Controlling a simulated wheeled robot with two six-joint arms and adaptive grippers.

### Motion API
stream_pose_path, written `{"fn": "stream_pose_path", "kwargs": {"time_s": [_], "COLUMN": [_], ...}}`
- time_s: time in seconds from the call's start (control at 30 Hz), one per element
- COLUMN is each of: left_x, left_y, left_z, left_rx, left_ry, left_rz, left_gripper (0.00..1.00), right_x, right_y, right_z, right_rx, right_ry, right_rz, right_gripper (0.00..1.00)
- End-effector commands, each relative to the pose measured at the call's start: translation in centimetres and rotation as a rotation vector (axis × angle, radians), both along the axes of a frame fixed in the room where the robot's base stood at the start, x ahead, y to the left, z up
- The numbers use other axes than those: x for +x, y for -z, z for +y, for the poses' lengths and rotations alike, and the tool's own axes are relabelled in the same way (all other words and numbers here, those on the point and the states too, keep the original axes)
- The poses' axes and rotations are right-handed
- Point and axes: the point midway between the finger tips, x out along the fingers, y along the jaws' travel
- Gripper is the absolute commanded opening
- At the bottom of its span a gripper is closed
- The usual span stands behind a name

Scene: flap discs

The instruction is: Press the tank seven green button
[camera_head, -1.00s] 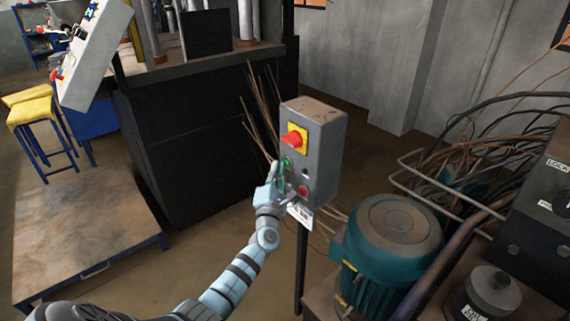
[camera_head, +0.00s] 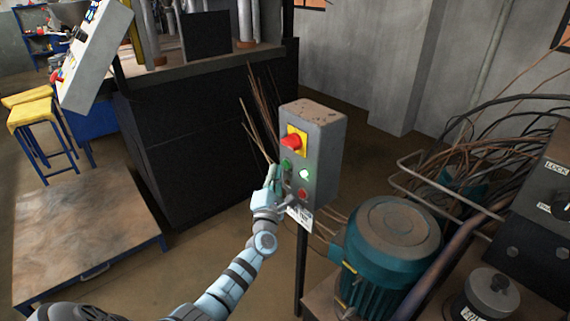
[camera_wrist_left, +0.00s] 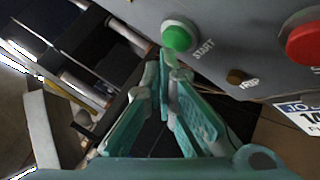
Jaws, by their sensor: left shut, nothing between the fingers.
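The grey control box (camera_head: 322,150) stands on a post. Its green button (camera_head: 286,164), marked START, shows larger in the wrist view (camera_wrist_left: 177,37). A white-green lamp (camera_head: 305,174) on the box is lit. My left gripper (camera_head: 272,168) is shut and empty just left of the green button. In the wrist view its fingertips (camera_wrist_left: 165,62) are just below the button; whether they touch it I cannot tell. My right gripper is not in view. No tank number is readable on the box.
A red emergency knob (camera_head: 291,141) on a yellow plate is above the green button, and a red button (camera_head: 303,193) is below the lamp. Thin rods (camera_head: 262,120) rise behind my gripper. A teal motor (camera_head: 390,245) stands right of the post.

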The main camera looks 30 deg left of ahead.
Motion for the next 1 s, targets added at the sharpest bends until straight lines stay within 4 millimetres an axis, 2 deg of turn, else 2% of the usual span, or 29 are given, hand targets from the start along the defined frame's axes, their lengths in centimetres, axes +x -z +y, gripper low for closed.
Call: {"fn": "stream_pose_path", "kwargs": {"time_s": [0.43, 0.83, 1.0], "left_x": [-0.7, -4.3, -5.2], "left_y": [0.0, -0.2, -0.1], "left_z": [0.2, 1.3, 1.6], "left_rx": [0.001, 0.001, 0.0], "left_ry": [0.0, -0.001, 0.0], "left_rz": [0.0, 0.002, 0.0], "left_gripper": [0.0, 0.0, 0.0], "right_x": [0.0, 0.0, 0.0], "right_y": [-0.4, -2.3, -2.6], "right_z": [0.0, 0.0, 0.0], "right_rx": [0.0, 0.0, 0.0], "right_ry": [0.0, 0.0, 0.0], "right_rz": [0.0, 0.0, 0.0], "right_gripper": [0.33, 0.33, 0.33]}}
